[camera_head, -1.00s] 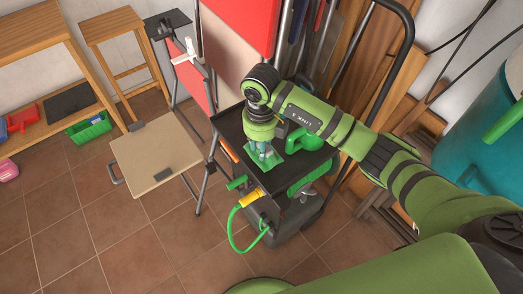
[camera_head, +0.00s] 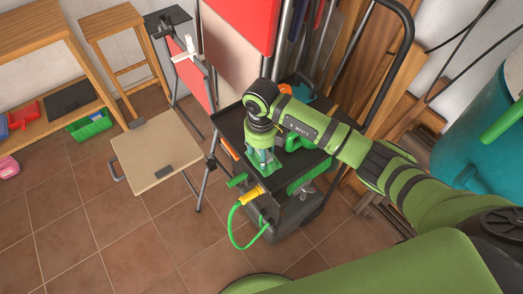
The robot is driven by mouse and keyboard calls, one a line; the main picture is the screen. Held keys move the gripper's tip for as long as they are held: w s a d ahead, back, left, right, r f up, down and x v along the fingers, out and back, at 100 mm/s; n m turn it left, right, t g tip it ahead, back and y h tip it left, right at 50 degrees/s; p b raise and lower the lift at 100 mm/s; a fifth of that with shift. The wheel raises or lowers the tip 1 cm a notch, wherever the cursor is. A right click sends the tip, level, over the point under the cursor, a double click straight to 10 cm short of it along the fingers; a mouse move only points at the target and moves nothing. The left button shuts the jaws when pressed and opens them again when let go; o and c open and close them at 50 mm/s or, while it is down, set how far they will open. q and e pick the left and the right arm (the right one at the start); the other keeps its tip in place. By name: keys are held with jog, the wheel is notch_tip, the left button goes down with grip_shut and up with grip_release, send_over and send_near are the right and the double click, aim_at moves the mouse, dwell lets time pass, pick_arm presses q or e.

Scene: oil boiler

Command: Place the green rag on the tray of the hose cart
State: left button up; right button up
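The hose cart's black tray (camera_head: 231,124) is in the middle of the view. The green rag (camera_head: 250,160) lies on the tray's front left part, directly under my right gripper. My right gripper (camera_head: 262,166) points down over the rag, and its fingers look spread apart. The fingers and wrist hide part of the rag, and I cannot tell whether a finger still touches it. My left gripper is not in view.
A green tool (camera_head: 301,141) stands on the tray right of my gripper. A green hose with a yellow connector (camera_head: 251,195) hangs at the cart's front. Floor at lower left is clear.

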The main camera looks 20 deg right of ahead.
jog(key=shift+r, duration=0.15)
notch_tip(320, 180, up, 12)
jog(key=b, duration=0.3)
dwell(0.4)
